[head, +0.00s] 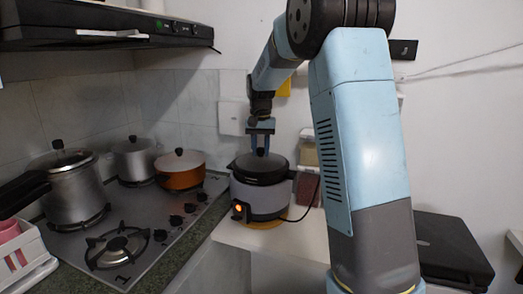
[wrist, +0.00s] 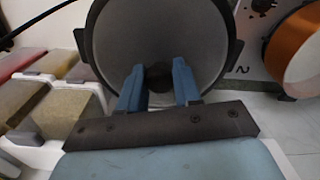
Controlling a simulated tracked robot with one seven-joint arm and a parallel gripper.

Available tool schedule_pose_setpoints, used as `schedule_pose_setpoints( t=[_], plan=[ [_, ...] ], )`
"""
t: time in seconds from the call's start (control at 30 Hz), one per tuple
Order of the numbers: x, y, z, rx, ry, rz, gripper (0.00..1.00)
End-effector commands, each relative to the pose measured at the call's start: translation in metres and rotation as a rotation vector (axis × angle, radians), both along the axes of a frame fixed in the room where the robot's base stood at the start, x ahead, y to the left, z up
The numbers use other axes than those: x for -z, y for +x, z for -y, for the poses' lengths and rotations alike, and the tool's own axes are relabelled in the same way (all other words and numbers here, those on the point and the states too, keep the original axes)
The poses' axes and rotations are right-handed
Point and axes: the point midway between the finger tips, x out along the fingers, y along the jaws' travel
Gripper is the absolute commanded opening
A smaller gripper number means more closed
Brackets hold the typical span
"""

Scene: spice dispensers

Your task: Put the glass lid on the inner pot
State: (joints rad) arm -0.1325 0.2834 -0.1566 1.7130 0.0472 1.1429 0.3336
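The lid (head: 262,165) is round and dark-rimmed and sits on top of the grey cooker (head: 259,196). In the wrist view the lid (wrist: 200,35) shows a grey face with a dark rim and side handles. The inner pot is hidden below it, and I cannot tell how exactly the lid is seated. My gripper (head: 261,148) points down over the lid's middle. In the wrist view my gripper (wrist: 158,74) has its blue fingers on either side of the dark knob (wrist: 159,78). I cannot tell whether both fingers press on it.
An orange pan (head: 180,178), a steel pot (head: 134,160) and a pressure cooker (head: 72,190) stand on the hob (head: 150,215) at left. Spice dispensers (wrist: 62,110) stand beside the cooker. A range hood (head: 110,27) overhangs the hob. The counter (head: 300,238) in front of the cooker is bare.

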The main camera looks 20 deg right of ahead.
Motion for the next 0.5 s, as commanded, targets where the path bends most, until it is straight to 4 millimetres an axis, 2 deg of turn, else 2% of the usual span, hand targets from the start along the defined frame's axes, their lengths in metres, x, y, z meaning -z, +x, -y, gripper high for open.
schedule_pose_setpoints(
  t=[0.03, 0.13, 0.23, 0.5],
  plan=[
    [0.006, -0.003, 0.000, 0.001, -0.001, -0.015, 0.49],
    [0.004, -0.003, 0.000, 0.001, -0.001, -0.016, 0.58],
    [-0.004, -0.002, 0.000, 0.001, -0.001, -0.013, 0.58],
    [-0.055, -0.001, 0.000, 0.000, -0.002, -0.007, 0.58]
  ],
)
